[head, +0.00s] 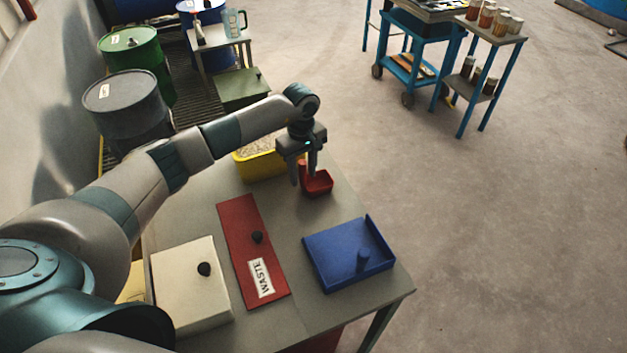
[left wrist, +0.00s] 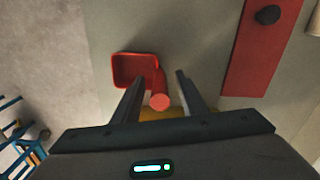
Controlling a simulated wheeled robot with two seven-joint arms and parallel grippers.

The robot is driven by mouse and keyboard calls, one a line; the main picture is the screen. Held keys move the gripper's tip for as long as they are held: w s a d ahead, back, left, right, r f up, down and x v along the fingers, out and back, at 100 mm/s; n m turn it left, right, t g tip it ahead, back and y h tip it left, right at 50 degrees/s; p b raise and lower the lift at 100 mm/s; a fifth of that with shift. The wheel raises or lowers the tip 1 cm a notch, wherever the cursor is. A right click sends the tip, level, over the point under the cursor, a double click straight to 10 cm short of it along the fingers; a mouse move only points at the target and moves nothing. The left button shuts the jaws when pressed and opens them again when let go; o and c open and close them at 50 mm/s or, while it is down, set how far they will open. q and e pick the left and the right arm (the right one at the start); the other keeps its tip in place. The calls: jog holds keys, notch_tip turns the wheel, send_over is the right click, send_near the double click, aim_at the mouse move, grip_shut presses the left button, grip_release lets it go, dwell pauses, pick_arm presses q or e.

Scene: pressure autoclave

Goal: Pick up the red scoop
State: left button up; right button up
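The red scoop (head: 319,184) sits on the grey table by the yellow bin, its open pan facing up. In the left wrist view the scoop's pan (left wrist: 134,71) is left of the fingers, and the round end of its handle (left wrist: 160,102) shows between them. My left gripper (head: 304,180) points down over the scoop. It is open, with a gap on both sides of the handle in the left wrist view (left wrist: 160,78). In the head view its fingers hide part of the handle. My right gripper is in neither view.
On the table (head: 300,309) are a yellow bin (head: 259,168) of pale granules behind the gripper, a red WASTE lid (head: 246,228), a blue tray-like lid (head: 334,267) with a knob, and a cream box (head: 185,290).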

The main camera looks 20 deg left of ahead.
aim_at(305, 160)
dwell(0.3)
pick_arm(q)
grip_shut()
jog(key=shift+r, duration=0.1)
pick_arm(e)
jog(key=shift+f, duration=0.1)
